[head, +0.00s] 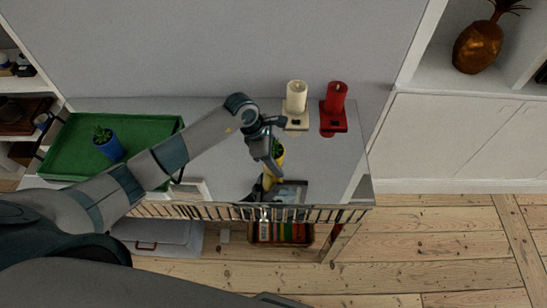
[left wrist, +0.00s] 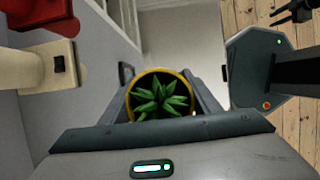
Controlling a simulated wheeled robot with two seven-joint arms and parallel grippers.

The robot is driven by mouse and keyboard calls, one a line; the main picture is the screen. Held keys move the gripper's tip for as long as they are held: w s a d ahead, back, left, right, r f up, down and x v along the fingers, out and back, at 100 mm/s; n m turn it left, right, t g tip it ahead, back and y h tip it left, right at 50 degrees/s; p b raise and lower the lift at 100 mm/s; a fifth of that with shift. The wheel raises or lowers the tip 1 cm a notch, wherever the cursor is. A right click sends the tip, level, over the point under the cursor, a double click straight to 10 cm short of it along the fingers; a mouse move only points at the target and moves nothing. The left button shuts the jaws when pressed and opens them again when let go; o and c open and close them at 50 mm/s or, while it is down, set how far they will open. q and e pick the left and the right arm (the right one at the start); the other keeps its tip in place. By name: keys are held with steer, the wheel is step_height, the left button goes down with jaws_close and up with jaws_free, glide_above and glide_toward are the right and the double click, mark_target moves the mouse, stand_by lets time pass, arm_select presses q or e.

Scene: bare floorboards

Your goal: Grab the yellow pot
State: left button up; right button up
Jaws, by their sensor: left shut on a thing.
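The yellow pot (head: 279,158) is mostly hidden behind my left gripper (head: 273,168) in the head view, near the front edge of the glossy tabletop. In the left wrist view the pot's round yellow rim (left wrist: 160,70) shows with a spiky green plant inside. The two fingers of my left gripper are on either side of the pot and shut on it. I cannot tell whether the pot's base touches the table.
A green tray (head: 70,144) with a blue potted plant (head: 108,143) is at the left. A dark flat framed thing (head: 291,192) lies close by at the front.

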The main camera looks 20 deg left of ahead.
mark_target(276, 148)
arm_select(q)
steer(key=shift+r, duration=0.1)
steer(key=shift+r+b, duration=0.7)
steer(key=shift+r, duration=0.1)
steer(key=shift+s+d+r+b, duration=0.15)
steer(key=shift+r+b, duration=0.25)
steer(key=shift+r, duration=0.2)
steer(key=shift+d+r+b, duration=0.1)
steer(key=shift+r+b, duration=0.25)
steer(key=shift+r, duration=0.25)
steer(key=s+d+r+b, duration=0.4)
steer(key=s+d+r, duration=0.3)
steer(key=d, duration=0.1)
steer(key=shift+d, duration=0.4)
steer(key=shift+w, duration=0.1)
steer(key=shift+f, duration=0.1)
